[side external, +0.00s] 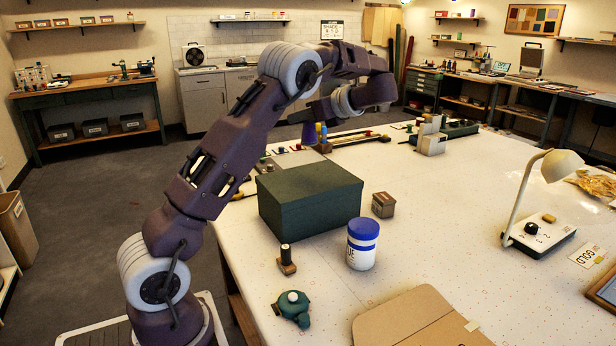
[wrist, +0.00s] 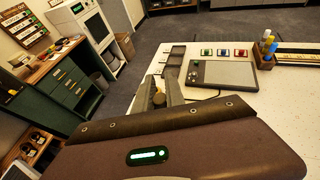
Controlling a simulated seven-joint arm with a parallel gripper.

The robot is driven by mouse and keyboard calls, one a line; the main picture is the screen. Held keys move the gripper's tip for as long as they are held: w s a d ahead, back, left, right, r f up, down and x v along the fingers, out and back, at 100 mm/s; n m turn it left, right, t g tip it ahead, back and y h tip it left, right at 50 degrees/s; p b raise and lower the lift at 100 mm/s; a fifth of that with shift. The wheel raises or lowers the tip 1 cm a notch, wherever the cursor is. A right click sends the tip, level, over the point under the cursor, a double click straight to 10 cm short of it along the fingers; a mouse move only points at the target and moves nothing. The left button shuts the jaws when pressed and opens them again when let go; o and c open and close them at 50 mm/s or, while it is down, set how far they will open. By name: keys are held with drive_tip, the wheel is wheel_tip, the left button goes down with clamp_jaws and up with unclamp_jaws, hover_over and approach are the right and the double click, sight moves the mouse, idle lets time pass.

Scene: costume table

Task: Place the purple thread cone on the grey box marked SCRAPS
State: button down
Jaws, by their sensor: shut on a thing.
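My gripper (side external: 312,120) is raised over the far left part of the table, beyond the dark green box. A small purple thing, which looks like the thread cone (side external: 308,133), shows at its fingertips in the side external view. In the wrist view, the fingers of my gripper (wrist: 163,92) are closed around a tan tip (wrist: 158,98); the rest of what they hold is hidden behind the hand. I cannot make out a grey box marked SCRAPS in either view. A small brownish box (side external: 383,205) stands right of the green box; its label is unreadable.
The large dark green lidded box (side external: 310,200) stands near the table's left edge. A blue-lidded white jar (side external: 362,245), a dark spool (side external: 286,258) and a teal object (side external: 292,308) are in front. A lamp (side external: 540,190) stands at right. The table's middle is clear.

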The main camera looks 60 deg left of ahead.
wheel_tip(320, 180, down, 10)
drive_tip(key=shift+s+r, duration=0.1)
drive_tip(key=shift+r, duration=0.1)
drive_tip(key=shift+f, duration=0.1)
drive_tip(key=c, duration=1.4)
unclamp_jaws()
